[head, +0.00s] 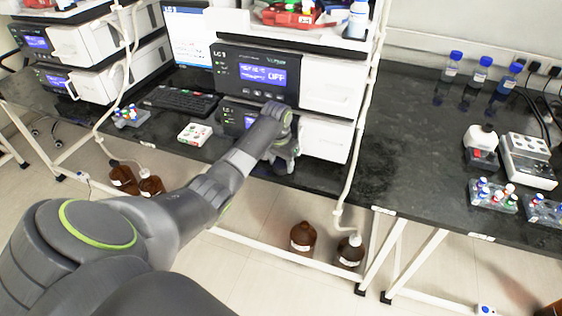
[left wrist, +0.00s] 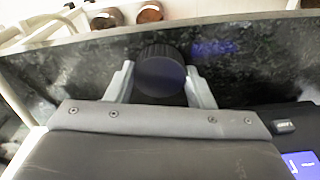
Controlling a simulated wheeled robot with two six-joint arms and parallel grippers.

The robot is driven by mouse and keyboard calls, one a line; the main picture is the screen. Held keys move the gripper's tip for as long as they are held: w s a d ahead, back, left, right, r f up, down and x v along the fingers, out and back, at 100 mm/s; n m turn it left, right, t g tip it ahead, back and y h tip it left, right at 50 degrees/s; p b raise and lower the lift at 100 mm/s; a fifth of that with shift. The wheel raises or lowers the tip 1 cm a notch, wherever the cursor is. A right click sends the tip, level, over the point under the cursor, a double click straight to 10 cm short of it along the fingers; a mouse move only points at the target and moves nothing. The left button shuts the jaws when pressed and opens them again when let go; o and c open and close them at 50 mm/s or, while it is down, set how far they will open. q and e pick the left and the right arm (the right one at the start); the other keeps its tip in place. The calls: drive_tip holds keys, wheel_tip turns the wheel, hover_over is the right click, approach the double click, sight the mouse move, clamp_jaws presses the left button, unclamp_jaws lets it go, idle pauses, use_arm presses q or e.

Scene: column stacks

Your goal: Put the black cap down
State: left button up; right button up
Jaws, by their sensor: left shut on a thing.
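The black cap (left wrist: 160,72) is round and ribbed around its side. In the left wrist view it sits between the two grey fingers of my left gripper (left wrist: 158,80), which are shut on it. In the head view my left gripper (head: 284,162) is over the front of the dark bench, in front of the lower instrument. The cap cannot be made out there. Dark bench top shows around the cap in the wrist view. I cannot tell whether the cap touches the bench. My right gripper is not in view.
Stacked white instruments (head: 325,140) stand close behind my left gripper. A small white tray (head: 195,133) and a keyboard (head: 181,100) lie to the left. A white tube (head: 352,165) hangs to the right. Brown bottles (head: 303,237) stand on the floor.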

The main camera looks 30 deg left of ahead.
sight(279, 167)
use_arm(q)
drive_tip(key=shift+f, duration=0.15)
drive_tip(key=o, duration=1.3)
drive_tip(key=r, duration=0.4)
drive_tip(key=s+r, duration=0.1)
drive_tip(key=r, duration=0.7)
drive_tip(key=shift+s+r, duration=0.15)
drive_tip(key=shift+s, duration=0.1)
